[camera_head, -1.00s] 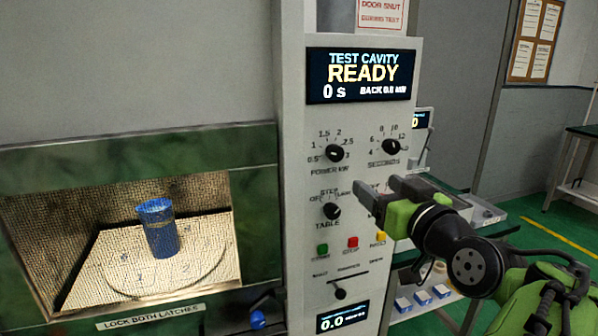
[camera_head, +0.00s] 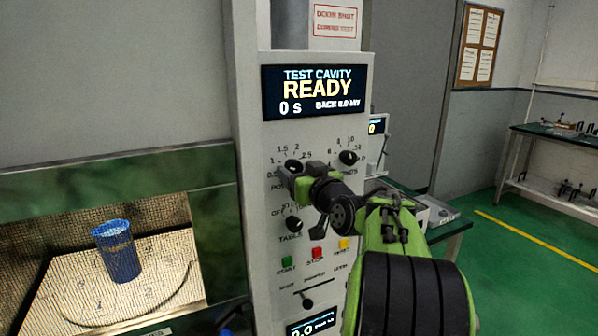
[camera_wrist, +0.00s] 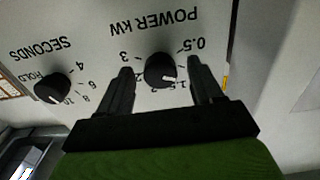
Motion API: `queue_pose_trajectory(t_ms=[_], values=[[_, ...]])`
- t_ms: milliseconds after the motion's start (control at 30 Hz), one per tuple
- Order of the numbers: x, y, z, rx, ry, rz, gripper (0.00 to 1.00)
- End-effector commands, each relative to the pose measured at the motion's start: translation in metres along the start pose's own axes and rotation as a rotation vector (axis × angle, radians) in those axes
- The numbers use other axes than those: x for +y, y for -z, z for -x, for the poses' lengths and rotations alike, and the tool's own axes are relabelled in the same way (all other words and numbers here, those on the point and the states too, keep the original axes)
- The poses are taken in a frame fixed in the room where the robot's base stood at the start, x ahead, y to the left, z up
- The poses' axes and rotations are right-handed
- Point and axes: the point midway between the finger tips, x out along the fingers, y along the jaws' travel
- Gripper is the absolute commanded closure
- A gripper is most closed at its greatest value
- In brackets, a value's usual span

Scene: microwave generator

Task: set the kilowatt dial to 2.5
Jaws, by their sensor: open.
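The kilowatt dial, a black round knob marked POWER KW (camera_wrist: 160,70), sits between my two fingertips in the wrist view, upside down there. Its scale runs from 0.5 to 3. A small pale mark shows on the knob's lower right in that view, but I cannot tell its exact reading. In the head view the dial (camera_head: 292,165) is partly covered by my gripper (camera_head: 297,176). My gripper (camera_wrist: 162,67) is open, with one finger on each side of the knob. Contact with the knob is not clear.
The SECONDS dial (camera_head: 348,157) is just right of my gripper; it also shows in the wrist view (camera_wrist: 52,88). The TABLE dial (camera_head: 293,223) and coloured buttons (camera_head: 317,253) lie below. The display (camera_head: 314,92) reads READY. A blue cup (camera_head: 117,251) stands in the cavity at left.

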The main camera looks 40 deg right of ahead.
Motion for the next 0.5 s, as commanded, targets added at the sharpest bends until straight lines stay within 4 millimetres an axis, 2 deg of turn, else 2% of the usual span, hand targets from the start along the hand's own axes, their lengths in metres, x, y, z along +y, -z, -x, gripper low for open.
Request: queue_pose_trajectory(t_ms=[67,100,433,500], values=[[0.0,-0.0002,0.0003,0.0,0.0,0.0,0.34],[0.0,-0.0003,0.0003,0.0,0.0,0.0,0.38],[0.0,-0.0003,0.0006,-0.001,0.0,0.0,0.88],[0.0,-0.0003,0.0007,-0.001,0.0,0.0,0.91]])
